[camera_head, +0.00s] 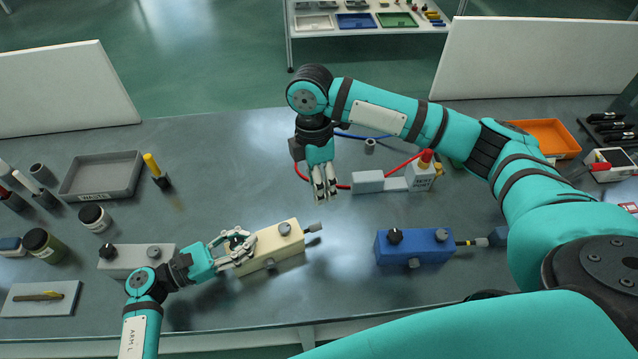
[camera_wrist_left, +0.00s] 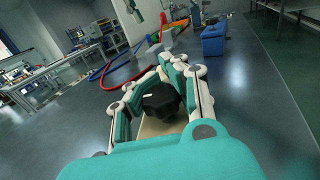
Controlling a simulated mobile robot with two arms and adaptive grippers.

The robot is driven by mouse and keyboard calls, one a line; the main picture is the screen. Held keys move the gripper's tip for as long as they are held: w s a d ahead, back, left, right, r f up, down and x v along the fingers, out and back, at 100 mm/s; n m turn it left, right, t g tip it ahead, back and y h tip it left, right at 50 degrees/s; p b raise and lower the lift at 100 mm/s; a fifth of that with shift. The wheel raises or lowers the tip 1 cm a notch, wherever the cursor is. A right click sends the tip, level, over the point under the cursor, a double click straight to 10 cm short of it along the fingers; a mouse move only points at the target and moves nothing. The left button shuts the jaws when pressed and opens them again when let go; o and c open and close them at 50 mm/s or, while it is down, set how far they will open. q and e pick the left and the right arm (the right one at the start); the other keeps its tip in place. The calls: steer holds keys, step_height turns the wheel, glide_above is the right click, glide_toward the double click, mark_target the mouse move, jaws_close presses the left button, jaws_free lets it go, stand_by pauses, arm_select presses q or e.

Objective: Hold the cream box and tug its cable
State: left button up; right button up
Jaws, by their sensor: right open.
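The cream box (camera_head: 282,248) lies on the bench near the middle, with a grey knob on top and a short grey cable end (camera_head: 314,228) sticking out to the right. In the left wrist view a black knob (camera_wrist_left: 161,100) sits between the fingers, and a little of the cream top shows; the contact is partly hidden. My right gripper (camera_head: 325,186) hangs open and empty, pointing down, above and behind the cable end.
A blue box (camera_head: 412,247) with its own cable lies to the right, and a grey box (camera_head: 130,260) to the left. Behind are a white fixture (camera_head: 418,176) with a red cable and a grey tray (camera_head: 101,176). Bench between cream and blue boxes is clear.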

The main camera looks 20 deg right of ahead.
arm_select(q)
steer(key=o, duration=0.7)
steer(key=a, duration=0.3)
steer(key=s+a, duration=0.1)
steer(key=a, duration=0.7)
steer(key=shift+s+a, duration=0.2)
steer(key=a+r, duration=0.1)
steer(key=a, duration=0.1)
steer(key=a+r, duration=0.2)
steer(key=a, duration=0.1)
steer(key=shift+s+a, duration=0.25)
steer(key=shift+a, duration=0.05)
